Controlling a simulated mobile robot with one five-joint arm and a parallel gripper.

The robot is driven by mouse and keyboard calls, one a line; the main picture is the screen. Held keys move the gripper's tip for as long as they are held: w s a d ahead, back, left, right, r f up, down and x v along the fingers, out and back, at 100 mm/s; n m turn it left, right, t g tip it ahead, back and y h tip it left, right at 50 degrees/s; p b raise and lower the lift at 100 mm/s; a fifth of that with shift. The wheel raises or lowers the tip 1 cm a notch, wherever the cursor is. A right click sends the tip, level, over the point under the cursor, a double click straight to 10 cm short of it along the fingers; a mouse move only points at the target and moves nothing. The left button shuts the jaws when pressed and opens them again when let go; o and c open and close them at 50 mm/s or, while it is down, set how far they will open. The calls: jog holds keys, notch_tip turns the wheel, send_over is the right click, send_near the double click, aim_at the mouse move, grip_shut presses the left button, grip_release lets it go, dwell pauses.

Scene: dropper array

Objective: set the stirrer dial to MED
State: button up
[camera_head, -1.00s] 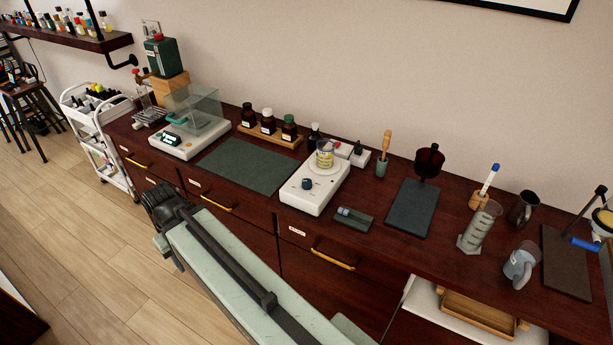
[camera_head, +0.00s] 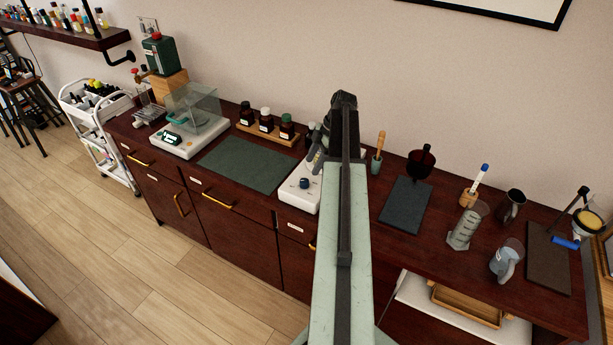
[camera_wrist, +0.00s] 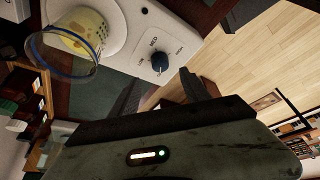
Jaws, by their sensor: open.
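The white stirrer (camera_head: 293,196) stands on the bench, its right part hidden behind my arm in the head view. Its dark blue dial (camera_head: 304,183) faces up at the front. In the wrist view the dial (camera_wrist: 159,61) has LOW, MED and HIGH printed around it. A small pale mark shows on the dial's lower edge, away from MED; I cannot tell its exact setting. A beaker of yellow liquid (camera_wrist: 82,38) stands on the stirrer plate. My gripper (camera_wrist: 165,90) is open, its dark fingers near the dial, not visibly gripping it. In the head view the fingertips are hidden.
A rack of brown bottles (camera_head: 267,131) and a balance (camera_head: 190,135) stand to the left, with a clear green mat (camera_head: 245,165) between them and the stirrer. A wooden-handled tool in a holder (camera_head: 377,160) and a dark mat (camera_head: 405,204) lie right of my arm.

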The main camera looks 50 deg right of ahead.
aim_at(305, 180)
jog(key=b+x, duration=0.7)
jog(key=x, duration=0.1)
jog(key=shift+c, duration=0.3)
